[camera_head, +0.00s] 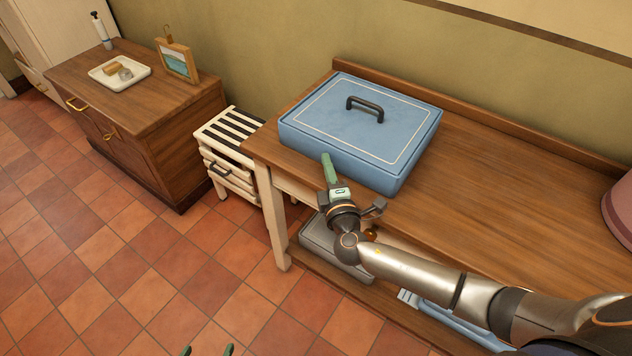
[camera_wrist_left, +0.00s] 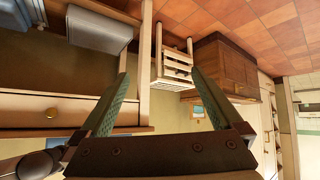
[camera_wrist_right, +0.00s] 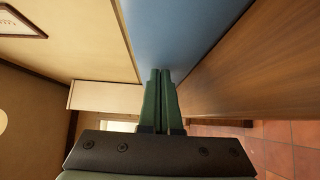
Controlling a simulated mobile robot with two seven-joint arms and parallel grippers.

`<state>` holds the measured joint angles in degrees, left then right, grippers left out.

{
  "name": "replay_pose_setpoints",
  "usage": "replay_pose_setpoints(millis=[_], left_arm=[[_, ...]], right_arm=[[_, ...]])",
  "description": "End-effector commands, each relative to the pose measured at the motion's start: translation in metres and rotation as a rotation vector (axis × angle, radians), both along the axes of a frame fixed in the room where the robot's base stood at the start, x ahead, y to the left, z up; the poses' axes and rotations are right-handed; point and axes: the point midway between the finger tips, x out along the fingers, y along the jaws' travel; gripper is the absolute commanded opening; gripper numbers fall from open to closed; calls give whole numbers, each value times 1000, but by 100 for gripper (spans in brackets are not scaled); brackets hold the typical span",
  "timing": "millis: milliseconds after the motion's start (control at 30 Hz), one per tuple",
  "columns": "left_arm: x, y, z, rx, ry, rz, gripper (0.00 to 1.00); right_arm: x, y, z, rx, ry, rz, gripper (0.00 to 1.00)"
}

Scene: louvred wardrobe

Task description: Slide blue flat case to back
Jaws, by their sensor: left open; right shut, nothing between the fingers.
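The blue flat case (camera_head: 362,122) lies flat on the wooden table top, toward its left end, with its dark handle (camera_head: 365,108) on top. Its back side is close to the raised ledge; I cannot tell if they touch. My right gripper (camera_head: 327,160) is shut and empty, its fingertips at the case's front face, left of the middle. In the right wrist view the closed fingers (camera_wrist_right: 161,74) show against the blue case (camera_wrist_right: 180,30); contact is hard to judge. My left gripper (camera_head: 207,351) is open and empty, low at the bottom edge, away from the case.
The table top (camera_head: 500,180) is clear right of the case, up to a pink object (camera_head: 620,212). A raised ledge (camera_head: 480,115) runs along the back. A grey case (camera_head: 335,250) lies on the lower shelf. A slatted white stand (camera_head: 228,140) and brown cabinet (camera_head: 150,135) stand left.

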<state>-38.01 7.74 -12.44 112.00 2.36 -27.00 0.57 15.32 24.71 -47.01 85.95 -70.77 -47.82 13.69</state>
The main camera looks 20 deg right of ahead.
Motion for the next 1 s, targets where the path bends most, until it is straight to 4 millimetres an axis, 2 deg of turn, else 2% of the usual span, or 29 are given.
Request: replay_pose_setpoints(millis=[33, 100, 200, 333, 500, 667, 1000], left_arm=[[3, -4, -13, -5, 0, -8, 100], [10, -12, -14, -16, -9, -20, 100], [17, -21, -14, -28, -28, -37, 100], [20, -22, -16, -27, -35, -41, 100], [19, -17, -15, -20, -37, -38, 100], [12, -16, -18, -17, -24, -37, 100], [12, -15, -21, -16, -22, -37, 100]], right_arm=[[11, -18, -6, -5, -7, -11, 0], [24, -34, -6, -5, -7, -10, 0], [40, -54, -5, -4, -6, -10, 0], [54, -72, -3, -4, -5, -8, 0], [59, -78, 1, -1, -3, -6, 0], [59, -78, 2, -2, -3, -6, 0], [60, -78, 1, -1, -4, -6, 0]])
